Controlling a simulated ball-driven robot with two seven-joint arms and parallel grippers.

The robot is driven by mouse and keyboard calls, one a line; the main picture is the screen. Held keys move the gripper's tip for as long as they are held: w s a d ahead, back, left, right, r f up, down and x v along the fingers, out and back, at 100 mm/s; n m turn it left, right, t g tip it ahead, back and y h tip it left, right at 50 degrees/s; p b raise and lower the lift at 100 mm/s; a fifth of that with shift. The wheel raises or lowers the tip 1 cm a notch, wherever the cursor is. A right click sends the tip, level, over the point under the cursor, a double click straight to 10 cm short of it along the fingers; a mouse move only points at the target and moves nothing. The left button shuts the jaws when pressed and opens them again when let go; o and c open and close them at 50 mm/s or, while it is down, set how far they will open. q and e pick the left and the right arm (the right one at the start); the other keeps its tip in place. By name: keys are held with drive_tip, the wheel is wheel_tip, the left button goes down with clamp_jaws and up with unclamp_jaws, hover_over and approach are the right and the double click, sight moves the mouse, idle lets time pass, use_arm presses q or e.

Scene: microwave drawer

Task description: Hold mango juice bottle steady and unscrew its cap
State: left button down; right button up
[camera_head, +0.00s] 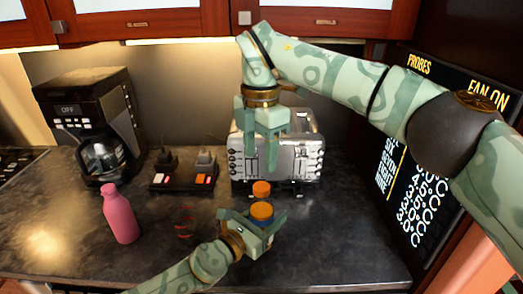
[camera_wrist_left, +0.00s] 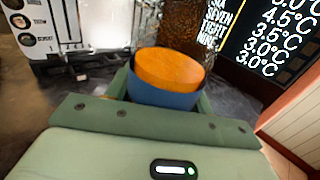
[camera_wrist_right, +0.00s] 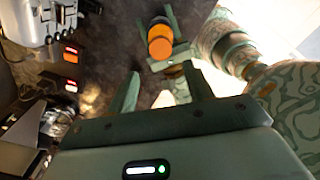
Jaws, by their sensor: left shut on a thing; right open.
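A blue round container with an orange top (camera_head: 262,213), seemingly the mango juice bottle, is between the fingers of my left gripper (camera_head: 258,230), which is shut on it. It fills the middle of the left wrist view (camera_wrist_left: 167,75); its lower part is hidden. I cannot tell whether that piece rests on something. My right gripper (camera_head: 266,160) is open and empty, fingers down, above the orange piece. Two orange rounds (camera_wrist_right: 160,47) overlap beyond its fingers in the right wrist view.
A toaster (camera_head: 301,157) stands behind, close to my right gripper. A pink bottle (camera_head: 119,214) and a red-marked glass (camera_head: 185,222) stand to the left. A coffee maker (camera_head: 91,120) and a switch unit (camera_head: 184,178) stand further back. The counter's right side is clear.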

sight(261, 186)
drive_tip(key=m, duration=0.9)
drive_tip(key=shift+d+r+m, duration=0.1)
drive_tip(key=shift+m, duration=0.2)
drive_tip(key=m, duration=0.6)
drive_tip(key=shift+d, duration=0.1)
drive_tip(key=shift+f+m, duration=0.25)
drive_tip(key=shift+m, duration=0.15)
wheel_tip(261, 186, down, 8)
drive_tip(key=shift+r, duration=0.2)
